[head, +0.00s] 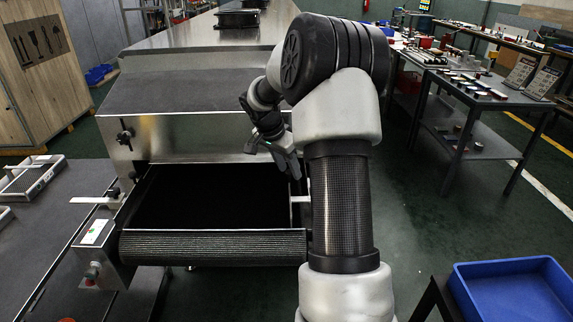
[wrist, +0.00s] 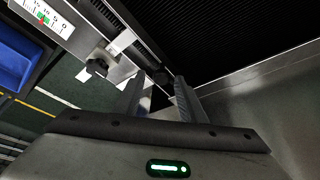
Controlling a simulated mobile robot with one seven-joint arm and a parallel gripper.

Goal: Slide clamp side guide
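My gripper (head: 281,150) hangs over the right edge of the dryer's mouth. In the wrist view its two fingers (wrist: 160,88) are apart, with nothing seen held between them. A round black knob (wrist: 160,75) shows just beyond the fingertips, beside the dark belt; I cannot tell whether they touch it. A second dark knob (wrist: 97,66) sits on the pale metal side to the left of the fingers. A white scale plate (wrist: 46,17) with numbers and a red and green mark is at the top left. A pale bar (head: 300,199) at the belt's right edge is partly hidden by my arm.
The black belt (head: 215,198) runs into the steel dryer (head: 190,140). On its left are a white scale plate (head: 94,232) and a knob (head: 93,271). A blue bin (head: 512,288) stands at the lower right. Tool tables (head: 470,105) stand at the right.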

